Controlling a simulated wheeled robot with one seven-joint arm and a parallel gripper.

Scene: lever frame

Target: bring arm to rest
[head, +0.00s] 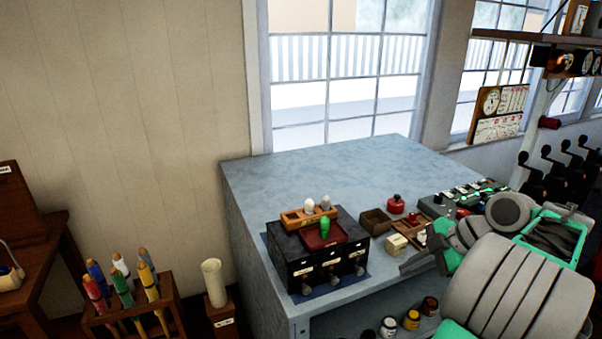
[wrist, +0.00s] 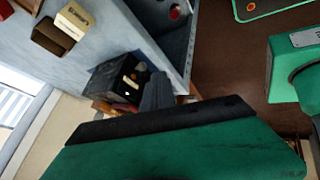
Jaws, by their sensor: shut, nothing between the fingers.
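My arm (head: 515,290) shows at the lower right of the head view as thick grey and green links, folded in front of the blue-grey cabinet. My gripper (wrist: 157,88) shows in the wrist view as dark fingers beyond a black strip and a wide green body. The fingers are together with nothing seen between them. They appear in front of the black drawer box (wrist: 118,82), and I cannot tell the distance. In the head view the gripper's fingers cannot be made out clearly among the arm links.
The cabinet (head: 290,170) carries the black drawer box (head: 318,262), a brown tray (head: 375,221), a cream box (head: 396,244) and a red-topped item (head: 396,204). Black levers (head: 550,165) stand at the right. A rack of coloured flags (head: 125,290) stands lower left. The cabinet's back area is bare.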

